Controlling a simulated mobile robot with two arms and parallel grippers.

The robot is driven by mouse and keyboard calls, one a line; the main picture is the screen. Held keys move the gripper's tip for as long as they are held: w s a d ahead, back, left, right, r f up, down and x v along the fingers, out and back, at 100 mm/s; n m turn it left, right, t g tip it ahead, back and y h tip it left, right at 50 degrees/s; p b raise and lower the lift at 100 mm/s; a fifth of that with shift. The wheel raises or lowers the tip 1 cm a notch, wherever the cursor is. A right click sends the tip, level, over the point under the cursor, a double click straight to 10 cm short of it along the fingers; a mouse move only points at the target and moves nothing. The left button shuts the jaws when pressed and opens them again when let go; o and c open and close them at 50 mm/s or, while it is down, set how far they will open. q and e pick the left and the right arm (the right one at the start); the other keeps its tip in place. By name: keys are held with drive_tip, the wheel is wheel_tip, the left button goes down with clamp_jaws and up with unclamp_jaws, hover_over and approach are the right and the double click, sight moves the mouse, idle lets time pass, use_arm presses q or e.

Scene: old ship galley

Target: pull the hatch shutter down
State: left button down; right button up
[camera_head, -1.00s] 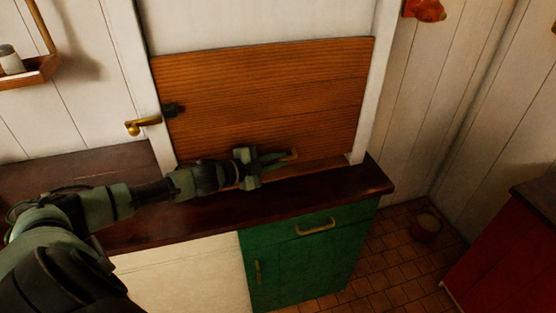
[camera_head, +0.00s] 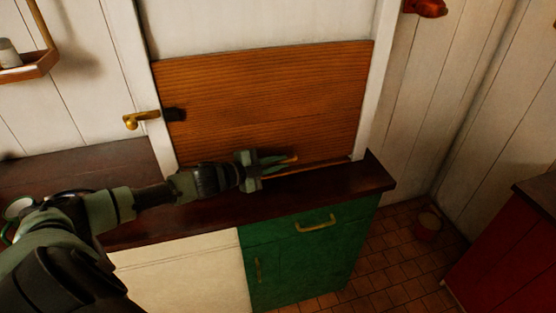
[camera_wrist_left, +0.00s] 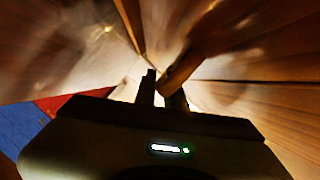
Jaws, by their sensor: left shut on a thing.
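The hatch shutter (camera_head: 270,100) is a brown wooden panel between white posts, low in its frame. Its bottom edge is just above the dark counter, with only a thin gap showing at the right. My left gripper (camera_head: 272,162) is at the shutter's lower edge, shut on its brass handle (camera_head: 291,158). The fingers hide most of the handle. In the left wrist view the fingers (camera_wrist_left: 160,88) are close together on a dark bar-like piece, and that picture is blurred. My right gripper is not in view.
The dark counter (camera_head: 330,186) is clear to the right of my arm. A green cabinet (camera_head: 310,255) is below. A small shelf (camera_head: 28,70) hangs at upper left.

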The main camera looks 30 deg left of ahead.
use_arm(q)
wheel_tip(320, 180, down, 2)
drive_tip(key=shift+f, duration=0.15)
drive_tip(key=shift+s+d, duration=0.1)
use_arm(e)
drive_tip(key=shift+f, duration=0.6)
use_arm(q)
drive_tip(key=c, duration=1.8)
unclamp_jaws()
drive_tip(key=shift+o, duration=0.2)
